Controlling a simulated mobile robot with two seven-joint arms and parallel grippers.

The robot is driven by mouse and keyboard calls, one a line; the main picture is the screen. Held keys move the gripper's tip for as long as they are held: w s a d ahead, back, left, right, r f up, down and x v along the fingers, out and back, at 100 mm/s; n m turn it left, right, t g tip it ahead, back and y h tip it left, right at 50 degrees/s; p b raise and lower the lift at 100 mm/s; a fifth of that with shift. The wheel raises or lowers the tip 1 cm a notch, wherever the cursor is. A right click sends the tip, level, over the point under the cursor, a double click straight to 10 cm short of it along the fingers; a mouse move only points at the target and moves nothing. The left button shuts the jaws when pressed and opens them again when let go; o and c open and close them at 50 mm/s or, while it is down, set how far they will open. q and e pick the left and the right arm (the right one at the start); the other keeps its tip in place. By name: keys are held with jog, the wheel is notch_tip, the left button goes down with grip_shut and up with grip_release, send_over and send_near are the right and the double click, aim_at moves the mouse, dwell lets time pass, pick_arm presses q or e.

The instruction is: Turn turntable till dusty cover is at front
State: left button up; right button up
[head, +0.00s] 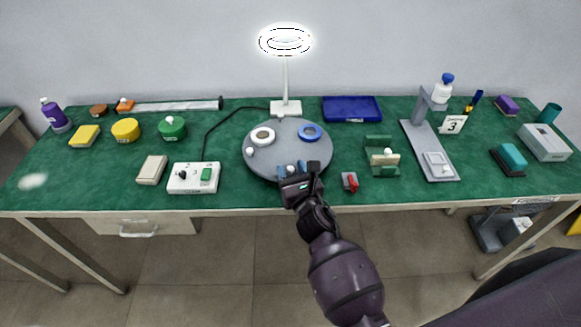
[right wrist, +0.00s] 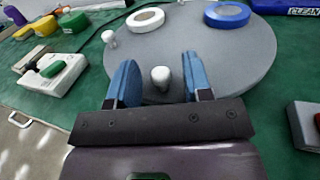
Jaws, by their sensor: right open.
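The round grey turntable (head: 288,147) lies on the green table in front of the lamp. A white ring-shaped piece (head: 262,136) sits at its back left and a blue ring-shaped piece (head: 310,132) at its back right. I cannot tell which of these is dusty. A white knob (head: 249,152) stands at its left edge. Another white knob (right wrist: 160,77) stands at its front edge. My right gripper (head: 292,171) is open at the front edge, with its blue fingers on either side of the front knob and visible gaps to both. My left gripper is not in view.
A small block with a red lever (head: 350,181) is close on the right. A lit ring lamp (head: 285,106) stands behind. A green stand (head: 381,159) is farther right.

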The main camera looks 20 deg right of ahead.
jog(key=shift+w, duration=0.55)
grip_shut()
